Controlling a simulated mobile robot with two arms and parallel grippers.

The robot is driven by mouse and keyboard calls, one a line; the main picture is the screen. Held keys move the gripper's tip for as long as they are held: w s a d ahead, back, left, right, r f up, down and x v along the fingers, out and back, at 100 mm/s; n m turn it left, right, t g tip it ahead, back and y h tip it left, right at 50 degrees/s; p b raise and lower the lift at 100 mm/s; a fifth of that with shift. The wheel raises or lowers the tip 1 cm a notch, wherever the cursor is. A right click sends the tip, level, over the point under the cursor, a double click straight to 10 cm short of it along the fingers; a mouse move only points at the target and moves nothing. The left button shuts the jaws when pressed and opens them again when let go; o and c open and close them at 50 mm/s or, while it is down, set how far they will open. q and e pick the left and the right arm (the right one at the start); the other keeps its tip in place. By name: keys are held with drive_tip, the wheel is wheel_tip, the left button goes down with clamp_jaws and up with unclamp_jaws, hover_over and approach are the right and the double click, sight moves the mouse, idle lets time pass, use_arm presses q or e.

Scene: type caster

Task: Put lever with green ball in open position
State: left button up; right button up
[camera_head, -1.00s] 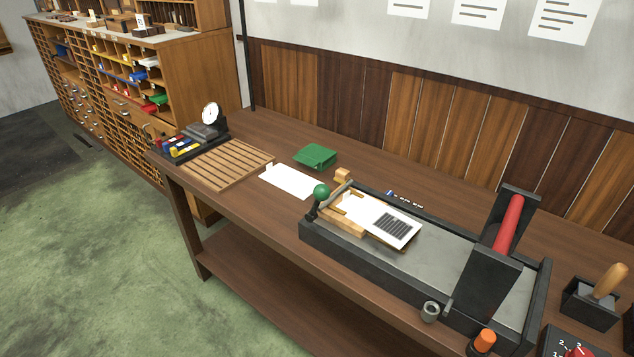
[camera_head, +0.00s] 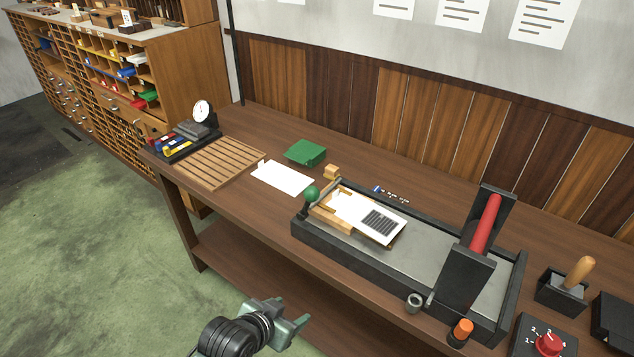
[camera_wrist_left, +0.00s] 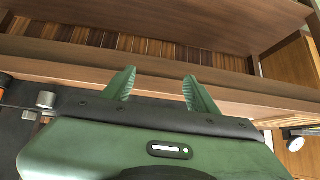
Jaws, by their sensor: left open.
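The lever's green ball (camera_head: 312,194) stands at the left end of the black press bed (camera_head: 345,262) on the workbench. Its short dark arm is below the ball, beside a wooden block and a white card (camera_head: 372,218) with dark print. My left gripper (camera_head: 301,328) is low in front of the bench, below and left of the lever and apart from it. In the left wrist view its two green fingers (camera_wrist_left: 158,88) are spread and empty, facing the bench edge. The lever is not seen in that view. My right gripper is not in view.
The red-handled roller carriage (camera_head: 470,250) stands at the bed's right end. A red knob box (camera_head: 548,343) and an orange-topped knob (camera_head: 461,332) are at the front right. A green box (camera_head: 305,152), white paper (camera_head: 283,177) and a slatted wooden rack (camera_head: 217,163) lie left of the lever.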

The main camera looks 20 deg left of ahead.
sight(308, 198)
use_arm(q)
drive_tip(key=w+r+t, duration=0.3)
drive_tip(key=w+r, duration=0.2)
drive_tip(key=w, duration=0.1)
drive_tip(key=w+a+r+t, duration=0.1)
drive_tip(key=w+r+t, duration=0.2)
drive_tip(key=w, duration=0.4)
drive_tip(key=w+a+r+t+h, duration=0.1)
drive_tip(key=w+r+t, duration=0.2)
drive_tip(key=w+r, duration=0.3)
drive_tip(key=shift+w+a+r, duration=0.2)
drive_tip(key=shift+w+r, duration=0.1)
drive_tip(key=shift+w+r+p, duration=0.1)
drive_tip(key=shift+w+p, duration=0.2)
drive_tip(key=shift+w, duration=0.05)
drive_tip(key=w+d+p, duration=0.1)
drive_tip(key=w, duration=0.5)
drive_tip(key=shift+w, duration=0.25)
drive_tip(key=shift+d, duration=0.1)
clamp_jaws()
